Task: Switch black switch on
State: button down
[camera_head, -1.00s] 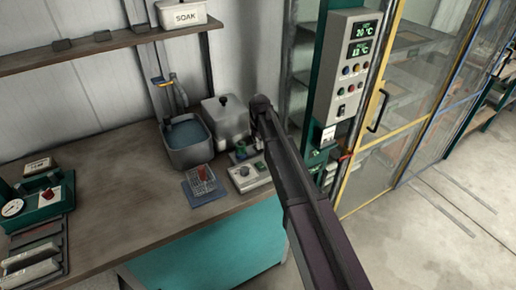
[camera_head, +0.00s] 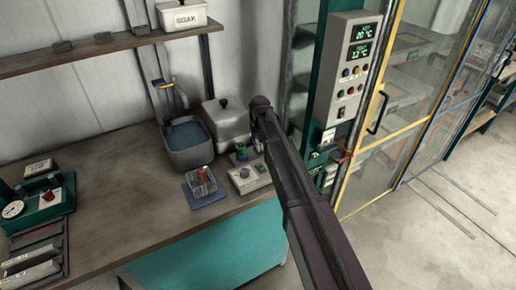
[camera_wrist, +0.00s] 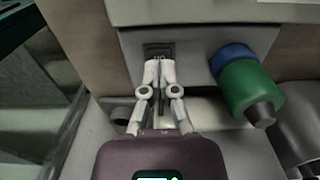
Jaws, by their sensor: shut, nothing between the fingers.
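A small black switch (camera_wrist: 158,48) is set in the grey face of a housing in the wrist view. My gripper (camera_wrist: 159,68) is shut and empty, with its pale fingertips right in front of the switch and covering its lower part. I cannot tell whether they touch, or which way the switch is set. In the head view my arm hides the gripper and this switch. A separate dark switch (camera_head: 341,112) shows low on the tall grey control panel (camera_head: 349,65).
A blue and green cylindrical fitting (camera_wrist: 248,88) stands close to the right of my fingers. On the bench are a water basin (camera_head: 187,145), a lidded grey box (camera_head: 225,119), a wire rack (camera_head: 204,188) and a white control box (camera_head: 248,178). The bench's middle is clear.

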aim_at(260, 152)
jog(key=shift+r+p, duration=2.85)
jog(key=shift+r, duration=0.2)
jog(key=s+d+m, duration=0.6)
jog(key=s+d, duration=1.7)
jog(key=s, duration=0.3)
jog(key=shift+m, duration=0.4)
